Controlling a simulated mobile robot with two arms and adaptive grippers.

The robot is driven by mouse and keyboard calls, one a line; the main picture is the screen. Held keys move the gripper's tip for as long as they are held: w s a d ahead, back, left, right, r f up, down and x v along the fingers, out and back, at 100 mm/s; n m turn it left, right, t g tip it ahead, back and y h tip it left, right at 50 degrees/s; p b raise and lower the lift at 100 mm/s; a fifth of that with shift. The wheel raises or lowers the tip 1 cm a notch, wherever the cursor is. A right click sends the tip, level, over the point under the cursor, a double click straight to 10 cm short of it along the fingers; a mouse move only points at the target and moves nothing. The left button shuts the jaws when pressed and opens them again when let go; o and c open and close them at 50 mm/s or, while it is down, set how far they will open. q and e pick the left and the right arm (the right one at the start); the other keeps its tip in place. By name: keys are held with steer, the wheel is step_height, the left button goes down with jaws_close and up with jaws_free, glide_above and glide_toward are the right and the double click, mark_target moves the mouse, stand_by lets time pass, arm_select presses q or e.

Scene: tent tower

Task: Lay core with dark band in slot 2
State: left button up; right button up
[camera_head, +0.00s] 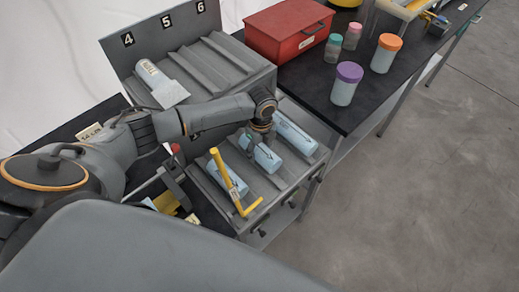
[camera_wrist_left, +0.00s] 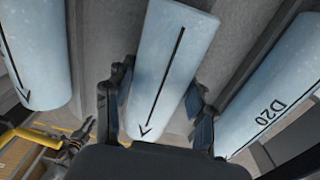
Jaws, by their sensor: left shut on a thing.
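My left gripper (camera_head: 261,136) is shut on the middle light-blue core (camera_head: 266,158), which lies along the middle slot of the front rack (camera_head: 243,213). In the left wrist view the gripper's fingers (camera_wrist_left: 158,104) stand on both sides of this core (camera_wrist_left: 170,55), which bears a long dark arrow. I cannot make out a dark band around it; the gripper hides part of it. My right gripper is not in view.
The raised back rack (camera_head: 212,60), labelled 4, 5, 6, holds one core (camera_head: 155,80) under label 4. A red box (camera_head: 290,28) and several lidded jars, one purple-topped (camera_head: 345,90), stand on the dark bench.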

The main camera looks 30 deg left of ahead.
arm_select(q)
steer(key=shift+f, duration=0.1)
stand_by(0.4)
steer(key=o, duration=1.6)
steer(key=r, duration=1.2)
steer(key=shift+w, duration=0.2)
steer(key=shift+d, duration=0.1)
